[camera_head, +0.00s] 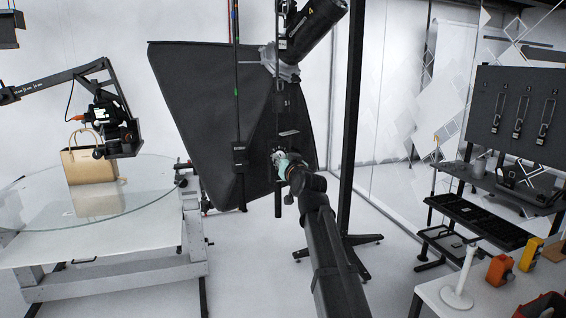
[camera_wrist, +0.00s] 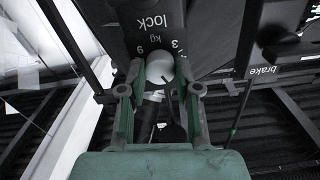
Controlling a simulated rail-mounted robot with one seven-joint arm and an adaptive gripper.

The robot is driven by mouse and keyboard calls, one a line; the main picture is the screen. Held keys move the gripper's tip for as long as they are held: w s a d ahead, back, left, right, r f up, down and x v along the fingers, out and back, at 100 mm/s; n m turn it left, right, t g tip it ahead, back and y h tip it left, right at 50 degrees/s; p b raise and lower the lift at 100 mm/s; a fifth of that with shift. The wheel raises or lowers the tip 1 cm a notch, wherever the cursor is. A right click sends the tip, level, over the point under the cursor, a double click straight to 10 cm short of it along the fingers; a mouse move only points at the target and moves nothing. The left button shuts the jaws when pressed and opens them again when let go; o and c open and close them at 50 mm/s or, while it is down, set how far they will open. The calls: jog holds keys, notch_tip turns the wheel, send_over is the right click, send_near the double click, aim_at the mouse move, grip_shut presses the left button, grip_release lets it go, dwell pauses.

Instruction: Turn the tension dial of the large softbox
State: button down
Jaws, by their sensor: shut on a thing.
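The large black softbox (camera_head: 195,105) hangs in the middle of the head view, tilted on its stand. My gripper (camera_head: 280,160) is at the small controls in front of the softbox's lower right part. In the wrist view my gripper (camera_wrist: 160,80) has its two fingers on either side of a pale round tension dial (camera_wrist: 160,66), shut on it. The dial sits below a dark housing (camera_wrist: 150,22) marked "lock", "kg", "9" and "3". My gripper hides most of the dial in the head view.
A dark bar (camera_wrist: 246,60) marked "brake" is right of the dial. A black upright pole (camera_head: 350,120) stands close right of my arm. A glass turntable (camera_head: 40,205) with a tan handbag (camera_head: 88,160) is at left. Open floor lies between.

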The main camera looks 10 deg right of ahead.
jog(key=m, duration=0.4)
jog(key=shift+m, duration=0.4)
jog(key=shift+a+r, duration=0.1)
jog(key=c, duration=0.8)
grip_release()
jog(key=shift+s, duration=0.1)
jog(key=s+d, duration=0.1)
jog(key=s, duration=1)
jog(key=shift+s+d, duration=0.25)
jog(key=shift+s, duration=0.1)
